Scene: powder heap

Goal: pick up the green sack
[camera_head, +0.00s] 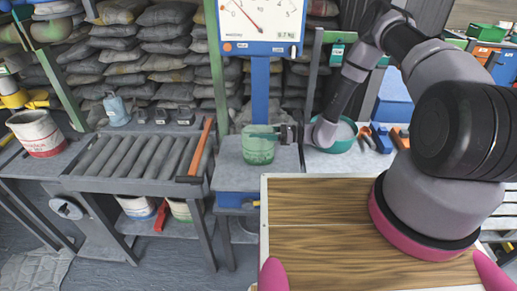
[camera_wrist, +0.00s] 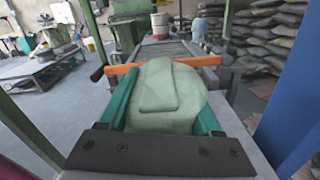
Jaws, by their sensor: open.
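The green sack (camera_head: 258,152) stands on the blue scale below the large dial in the head view. In the wrist view the pale green sack (camera_wrist: 168,92) fills the space between the two teal fingers, with a flap on its face. My gripper (camera_head: 262,134) reaches in from the right at the height of the sack's upper part. In the wrist view my gripper (camera_wrist: 163,97) is open, one finger along each side of the sack. I cannot tell whether the fingers touch it. The sack's underside is hidden in the wrist view.
A teal bowl (camera_head: 340,145) stands to the right. The dial's blue post (camera_head: 260,90) rises behind the sack.

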